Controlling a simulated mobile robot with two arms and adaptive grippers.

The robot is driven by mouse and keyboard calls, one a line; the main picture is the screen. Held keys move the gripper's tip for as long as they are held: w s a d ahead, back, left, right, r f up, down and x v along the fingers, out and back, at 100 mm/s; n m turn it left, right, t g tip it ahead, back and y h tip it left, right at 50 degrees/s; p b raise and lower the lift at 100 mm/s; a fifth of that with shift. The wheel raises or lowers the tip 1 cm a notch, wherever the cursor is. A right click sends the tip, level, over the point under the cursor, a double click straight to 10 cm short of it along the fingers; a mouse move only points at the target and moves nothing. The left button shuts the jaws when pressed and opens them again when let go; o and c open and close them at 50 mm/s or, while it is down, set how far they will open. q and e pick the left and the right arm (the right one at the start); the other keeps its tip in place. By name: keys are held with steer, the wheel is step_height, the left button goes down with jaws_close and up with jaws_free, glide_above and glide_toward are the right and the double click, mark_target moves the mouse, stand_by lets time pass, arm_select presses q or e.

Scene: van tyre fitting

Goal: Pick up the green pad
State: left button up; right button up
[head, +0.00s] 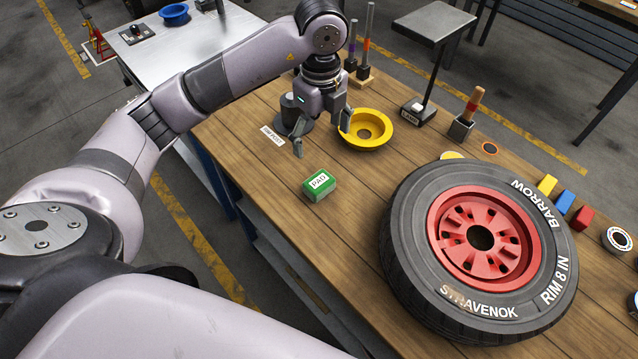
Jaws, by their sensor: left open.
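The green pad (319,185) is a small block with a white "PAD" label on its top. It lies flat on the wooden bench in the head view, left of the tyre. My left gripper (321,135) is above the bench, behind the pad and apart from it. Its fingers are spread and hold nothing. My right gripper is not in view.
A large tyre with a red rim (482,240) lies to the right of the pad. A yellow dish (366,141) and a dark round post (291,114) are close to my left gripper. Small coloured blocks (565,201) lie farther right. The bench (345,235) is bare around the pad.

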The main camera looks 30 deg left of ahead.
arm_select(q)
steer(key=p, duration=0.2)
glide_toward(319, 181)
step_height(319, 181, down, 5)
steer(key=shift+d+f, duration=0.1)
step_height(319, 181, down, 5)
steer(key=shift+r+p, duration=0.15)
steer(key=shift+p, duration=1.1)
steer(key=shift+f, duration=0.35)
steer(key=shift+c, duration=0.2)
steer(key=c, duration=0.9)
steer(key=shift+r, duration=0.15)
